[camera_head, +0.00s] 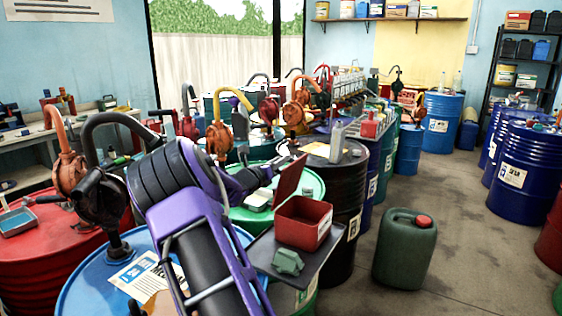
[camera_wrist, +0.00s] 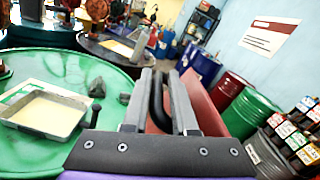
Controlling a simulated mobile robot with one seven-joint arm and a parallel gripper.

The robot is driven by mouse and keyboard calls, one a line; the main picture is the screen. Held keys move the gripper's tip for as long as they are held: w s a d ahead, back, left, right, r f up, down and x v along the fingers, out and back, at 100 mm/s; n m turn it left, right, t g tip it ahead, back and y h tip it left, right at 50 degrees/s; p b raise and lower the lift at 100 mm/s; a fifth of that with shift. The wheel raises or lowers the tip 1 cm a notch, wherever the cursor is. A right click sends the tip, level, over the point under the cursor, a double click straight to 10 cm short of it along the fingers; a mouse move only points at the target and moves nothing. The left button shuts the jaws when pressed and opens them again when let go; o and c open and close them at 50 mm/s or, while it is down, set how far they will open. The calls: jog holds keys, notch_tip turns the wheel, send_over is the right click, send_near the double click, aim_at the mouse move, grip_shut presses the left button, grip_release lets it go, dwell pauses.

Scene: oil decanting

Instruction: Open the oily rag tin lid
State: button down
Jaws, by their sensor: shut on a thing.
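The oily rag tin (camera_head: 303,222) is a small red box with a pale label on its front, on a dark tray right of my arm. Its red lid (camera_head: 290,178) stands raised at the tin's left side, steeply tilted, and the tin's mouth shows open. My gripper (camera_head: 268,172) is at the lid's left side, partly hidden by my purple arm. In the wrist view my gripper (camera_wrist: 161,85) has its two grey fingers on either side of a black handle (camera_wrist: 157,105), with the red lid (camera_wrist: 203,105) just behind.
A green lump of cloth (camera_head: 288,262) lies on the dark tray (camera_head: 262,252) in front of the tin. A green jerrycan (camera_head: 404,248) stands on the floor to the right. Drums with hand pumps crowd the left and back. Open floor lies at right.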

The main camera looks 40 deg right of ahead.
jog(key=shift+a+f, duration=0.25)
jog(key=shift+f, duration=0.7)
jog(key=c, duration=0.8)
grip_release()
jog(key=shift+w, duration=0.1)
jog(key=shift+c, duration=0.2)
jog(key=r+v, duration=0.1)
jog(key=v, duration=1.6)
jog(key=shift+r, duration=0.25)
